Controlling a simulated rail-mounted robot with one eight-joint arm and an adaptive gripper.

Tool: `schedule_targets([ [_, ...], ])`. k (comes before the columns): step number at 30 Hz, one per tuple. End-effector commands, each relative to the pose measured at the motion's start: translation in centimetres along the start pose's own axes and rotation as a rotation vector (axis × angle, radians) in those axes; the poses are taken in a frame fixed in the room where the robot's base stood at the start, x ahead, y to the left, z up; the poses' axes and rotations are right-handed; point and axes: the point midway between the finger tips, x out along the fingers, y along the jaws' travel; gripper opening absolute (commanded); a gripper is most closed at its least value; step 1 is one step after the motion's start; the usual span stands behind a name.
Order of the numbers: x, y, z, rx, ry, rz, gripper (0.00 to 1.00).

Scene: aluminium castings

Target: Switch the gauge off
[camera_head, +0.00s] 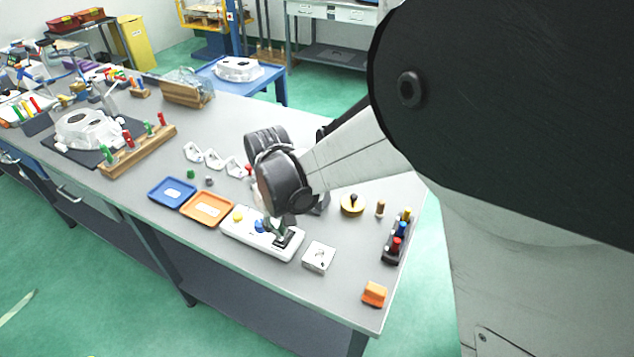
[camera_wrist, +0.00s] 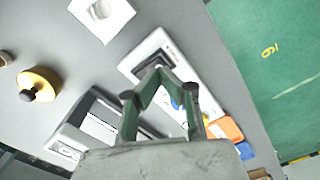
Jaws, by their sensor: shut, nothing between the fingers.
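No part is clearly marked as the gauge. A long white panel (camera_head: 232,232) has a yellow knob (camera_head: 238,216), a blue knob (camera_head: 260,226) and a dark part at its right end; the panel (camera_wrist: 190,62) also shows in the wrist view. A dark device with a pale, screen-like face (camera_wrist: 98,130) stands beside it in the wrist view; my arm mostly hides it in the head view. My gripper (camera_wrist: 158,70) is shut and empty, its tips over the panel's dark end. Whether they touch it I cannot tell. It also shows in the head view (camera_head: 283,240).
A small white box (camera_head: 320,257) with a round top feature sits right of the panel. A yellow round knob (camera_head: 352,204), a rack of coloured pieces (camera_head: 388,250) and an orange block (camera_head: 375,293) lie further right. Orange (camera_head: 190,213) and blue (camera_head: 160,197) trays lie left.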

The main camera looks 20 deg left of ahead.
Motion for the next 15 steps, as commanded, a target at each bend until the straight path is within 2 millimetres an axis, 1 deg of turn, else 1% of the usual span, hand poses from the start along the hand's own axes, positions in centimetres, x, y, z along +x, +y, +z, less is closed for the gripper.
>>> schedule_targets([
  [15,0.72,0.00,0.00,0.000,0.000,0.000,0.00],
])
